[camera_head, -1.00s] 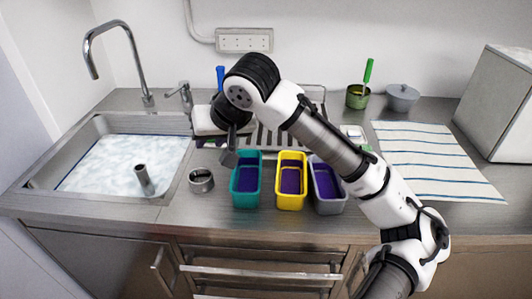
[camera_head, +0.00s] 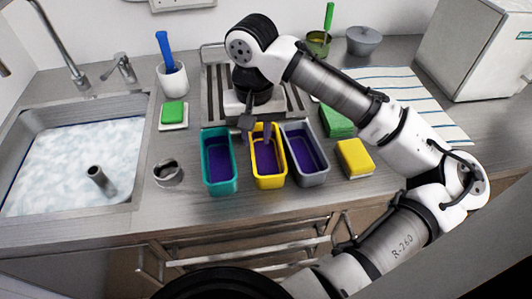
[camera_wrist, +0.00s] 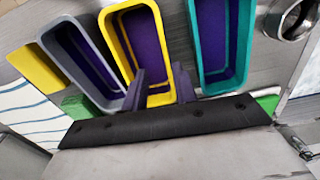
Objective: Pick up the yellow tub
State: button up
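The yellow tub (camera_head: 269,181) stands upright on the steel counter, with purple contents inside. It sits between a teal tub (camera_head: 222,187) and a grey tub (camera_head: 314,178). My gripper (camera_head: 257,129) is over the far end of the yellow tub, pointing down. In the wrist view my open gripper (camera_wrist: 162,88) has one finger over the inside of the yellow tub (camera_wrist: 115,42) and the other by the gap towards the teal tub (camera_wrist: 194,45). The yellow tub's side wall lies between the fingers. I cannot tell whether they touch it.
A yellow sponge (camera_head: 355,157) and a green sponge (camera_head: 336,121) lie to the right. A drying rack (camera_head: 214,105) is behind. A white cup (camera_head: 174,81) holds a blue-handled brush.

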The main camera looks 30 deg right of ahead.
aim_at(253, 153)
jog(key=shift+w+a+f+p, duration=0.15)
jog(key=shift+f+p, duration=0.1)
jog(key=shift+f, duration=0.8)
jog(key=shift+s+a+f+p, duration=0.1)
jog(key=shift+f+p, duration=0.15)
jog(key=shift+f, duration=0.8)
jog(key=shift+w+a+f+p, duration=0.15)
jog(key=shift+f+p, duration=0.1)
jog(key=shift+f, duration=0.8)
grip_shut()
